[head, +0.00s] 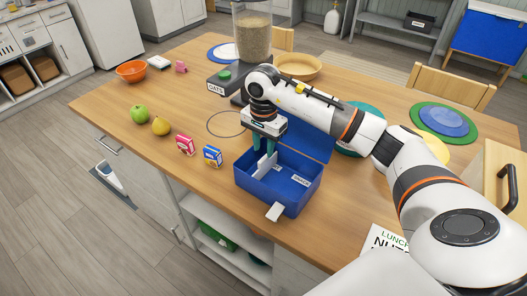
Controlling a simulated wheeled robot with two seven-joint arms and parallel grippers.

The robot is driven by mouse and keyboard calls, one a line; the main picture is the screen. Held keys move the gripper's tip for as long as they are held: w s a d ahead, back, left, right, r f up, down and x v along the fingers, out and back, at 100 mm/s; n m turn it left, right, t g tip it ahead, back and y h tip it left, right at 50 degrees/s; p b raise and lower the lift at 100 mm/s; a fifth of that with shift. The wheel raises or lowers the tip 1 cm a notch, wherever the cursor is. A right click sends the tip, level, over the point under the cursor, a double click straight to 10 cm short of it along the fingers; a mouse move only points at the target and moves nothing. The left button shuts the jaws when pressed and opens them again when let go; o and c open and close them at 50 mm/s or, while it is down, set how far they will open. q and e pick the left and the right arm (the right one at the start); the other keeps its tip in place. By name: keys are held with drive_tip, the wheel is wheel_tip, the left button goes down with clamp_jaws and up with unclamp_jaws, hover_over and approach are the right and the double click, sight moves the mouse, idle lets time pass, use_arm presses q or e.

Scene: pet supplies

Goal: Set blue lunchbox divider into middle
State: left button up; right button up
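The blue lunchbox (293,200) stands on the wooden counter with its lid (309,141) open at the back. A pale grey divider panel (264,167) stands upright inside it, towards the left part of the box. My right gripper (264,153) points down over the box. Its teal fingers are close together at the top of the divider and appear shut on it. Whether the divider touches the box floor is hidden. My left gripper is not in view.
Two small boxes, pink (185,145) and blue (212,156), stand left of the lunchbox. A green apple (140,114) and a yellow fruit (161,126) lie farther left. A food dispenser (253,38) stands behind. Plates lie at the right. The front-left counter is mostly clear.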

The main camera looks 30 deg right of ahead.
sight(264, 158)
drive_tip(key=shift+f+p, duration=0.3)
drive_tip(key=shift+f, duration=1.65)
clamp_jaws()
